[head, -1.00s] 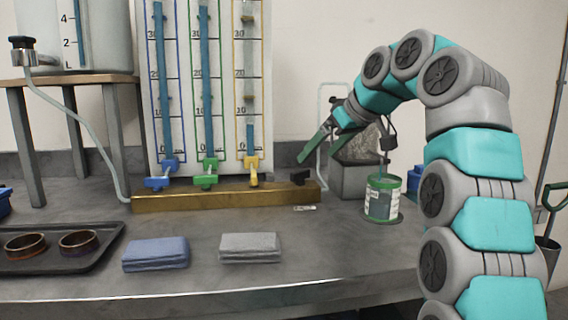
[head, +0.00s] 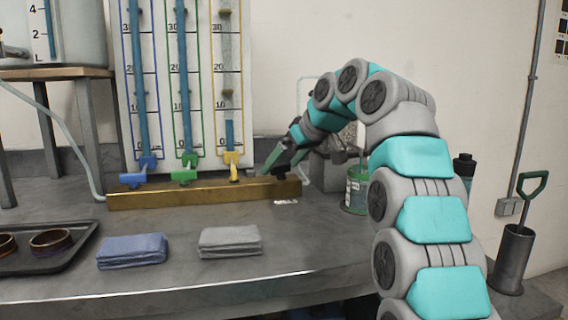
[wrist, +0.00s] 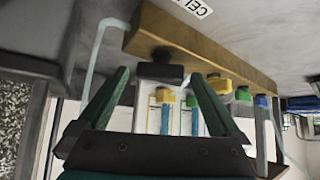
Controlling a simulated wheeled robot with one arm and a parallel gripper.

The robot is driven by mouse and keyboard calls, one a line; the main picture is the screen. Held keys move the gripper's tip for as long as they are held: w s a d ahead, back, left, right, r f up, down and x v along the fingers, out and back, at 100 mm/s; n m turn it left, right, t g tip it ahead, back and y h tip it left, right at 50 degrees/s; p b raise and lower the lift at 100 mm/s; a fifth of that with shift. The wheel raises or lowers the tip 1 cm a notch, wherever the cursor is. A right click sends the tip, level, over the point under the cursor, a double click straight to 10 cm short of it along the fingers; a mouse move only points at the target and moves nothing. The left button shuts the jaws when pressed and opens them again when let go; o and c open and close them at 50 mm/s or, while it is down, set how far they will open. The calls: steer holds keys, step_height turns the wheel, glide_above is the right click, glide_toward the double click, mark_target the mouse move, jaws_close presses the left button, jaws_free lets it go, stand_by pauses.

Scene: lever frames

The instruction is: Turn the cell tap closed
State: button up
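The cell tap is a black tap (wrist: 160,71) at the end of the brass bar (wrist: 215,62) in the wrist view. Its flat handle lies crosswise in the picture. My gripper (wrist: 160,76) is open, with one green finger on each side of the handle. I see gaps between fingers and handle in the picture; the depth between them is hard to tell. In the head view my gripper (head: 272,156) is at the right end of the brass bar (head: 190,195) and largely covers the black tap. A white label (wrist: 192,8) with partly cut lettering lies beside the bar.
Blue (head: 139,174), green (head: 185,170) and yellow (head: 233,166) taps stand along the bar, below the gauge tubes. A green-rimmed jar (head: 356,192) stands to the right, behind my arm. Folded blue (head: 132,251) and grey (head: 229,241) cloths lie in front.

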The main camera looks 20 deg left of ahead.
steer(key=c, duration=1.3)
steer(key=shift+s+m+t, duration=0.1)
steer(key=shift+m+t, duration=0.2)
steer(key=shift+m, duration=0.1)
steer(key=shift+m+h, duration=0.3)
steer(key=shift+m, duration=0.1)
steer(key=shift+s+r+m+t+h, duration=0.15)
steer(key=shift+m+t+h, duration=0.25)
steer(key=shift+m+t, duration=0.3)
steer(key=shift+a+m+t+h+p, duration=0.1)
steer(key=shift+m+t+h+p, duration=0.35)
steer(key=shift+m+p, duration=0.35)
steer(key=shift+a+m+h, duration=0.1)
steer(key=shift+m+h, duration=0.25)
steer(key=shift+m, duration=0.25)
steer(key=shift+t, duration=0.25)
